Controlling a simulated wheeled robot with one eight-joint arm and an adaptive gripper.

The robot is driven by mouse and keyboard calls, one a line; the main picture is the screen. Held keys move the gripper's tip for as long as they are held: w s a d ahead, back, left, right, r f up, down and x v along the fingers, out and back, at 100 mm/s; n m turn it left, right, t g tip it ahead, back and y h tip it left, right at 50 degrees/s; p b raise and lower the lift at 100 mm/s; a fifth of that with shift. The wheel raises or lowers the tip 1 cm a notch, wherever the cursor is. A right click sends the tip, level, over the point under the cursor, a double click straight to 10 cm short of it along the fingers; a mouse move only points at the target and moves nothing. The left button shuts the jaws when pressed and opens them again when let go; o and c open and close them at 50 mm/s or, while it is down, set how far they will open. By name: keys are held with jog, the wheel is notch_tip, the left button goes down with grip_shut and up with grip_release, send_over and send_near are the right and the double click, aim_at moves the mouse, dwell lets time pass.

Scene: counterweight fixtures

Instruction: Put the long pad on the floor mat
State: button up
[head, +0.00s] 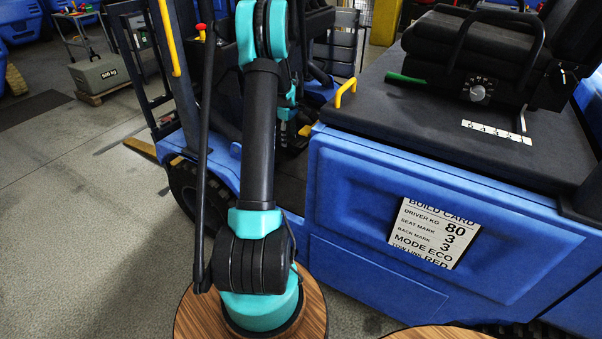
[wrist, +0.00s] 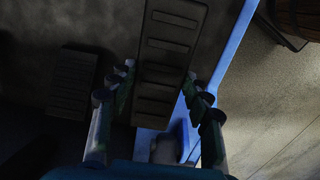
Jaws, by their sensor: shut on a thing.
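The long pad (wrist: 170,45) is a dark, ridged, narrow plate in the wrist view. It runs from the top edge down between my fingers. My gripper (wrist: 158,80) is shut on it, one finger at each long side. Below lies a dark flat surface (wrist: 50,25), which looks like the floor mat; the light is too dim to be sure. I cannot tell whether the pad touches it. In the head view, my teal and black arm reaches into the blue truck's footwell, and the pad is not discernible there.
A shorter ridged dark pad (wrist: 72,82) lies left of my gripper. A blue edge (wrist: 234,45) borders the dark surface on the right, with pale floor beyond. In the head view, the truck's blue side panel (head: 345,220) and seat (head: 475,60) stand right of my arm.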

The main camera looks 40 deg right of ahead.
aim_at(290, 178)
notch_tip(290, 178, down, 20)
jog(key=shift+r, duration=0.15)
dwell(0.4)
jog(key=o, duration=1.2)
jog(key=shift+o, duration=0.2)
